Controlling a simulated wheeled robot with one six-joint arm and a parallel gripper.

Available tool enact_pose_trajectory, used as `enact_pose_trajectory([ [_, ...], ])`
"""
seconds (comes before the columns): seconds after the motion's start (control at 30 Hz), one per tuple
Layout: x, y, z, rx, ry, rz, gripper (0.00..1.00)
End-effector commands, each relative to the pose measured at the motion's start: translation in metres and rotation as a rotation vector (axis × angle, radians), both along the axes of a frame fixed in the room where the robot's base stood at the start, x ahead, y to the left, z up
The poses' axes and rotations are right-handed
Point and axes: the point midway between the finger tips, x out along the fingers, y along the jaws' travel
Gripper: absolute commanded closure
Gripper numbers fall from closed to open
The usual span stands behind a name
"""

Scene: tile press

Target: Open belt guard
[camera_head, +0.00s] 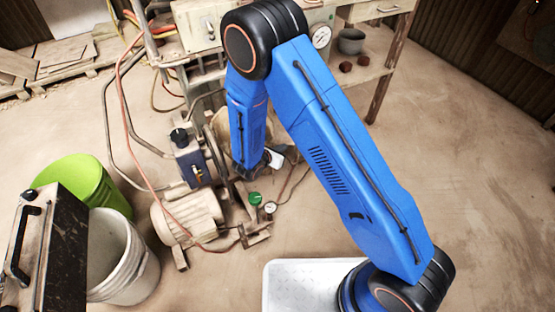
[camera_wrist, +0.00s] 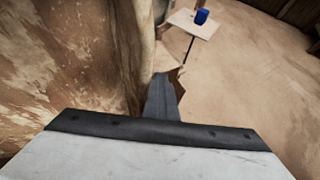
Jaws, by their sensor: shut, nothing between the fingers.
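A worn, tan rounded part (camera_head: 222,128) stands between the motor and the press in the head view. It looks like the belt guard, but my arm covers much of it, so I cannot tell whether it is open or closed. My gripper (camera_head: 279,158) is low beside its right side, small and partly hidden by my arm. In the wrist view my gripper (camera_wrist: 163,97) is shut, with nothing in it. A large scuffed tan surface (camera_wrist: 65,65) fills the left of that view, close to the fingers; I cannot tell if they touch it.
A pump (camera_head: 190,165) with hoses and a beige motor (camera_head: 187,217) stand left of my gripper. A green bucket (camera_head: 88,175) and a white bucket (camera_head: 118,262) are further left. A small table (camera_wrist: 188,25) bears a blue cup (camera_wrist: 201,16). Floor at right is clear.

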Motion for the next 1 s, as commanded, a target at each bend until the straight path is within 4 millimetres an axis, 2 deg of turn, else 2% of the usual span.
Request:
enact_pose_trajectory([
  [0.03, 0.010, 0.005, 0.000, 0.006, -0.004, 0.008, 1.00],
  [0.2, 0.031, 0.007, 0.001, 0.006, -0.003, 0.012, 1.00],
  [0.4, 0.044, 0.010, 0.001, 0.008, -0.003, 0.018, 1.00],
  [1.0, 0.046, 0.005, 0.001, 0.004, -0.001, 0.009, 1.00],
])
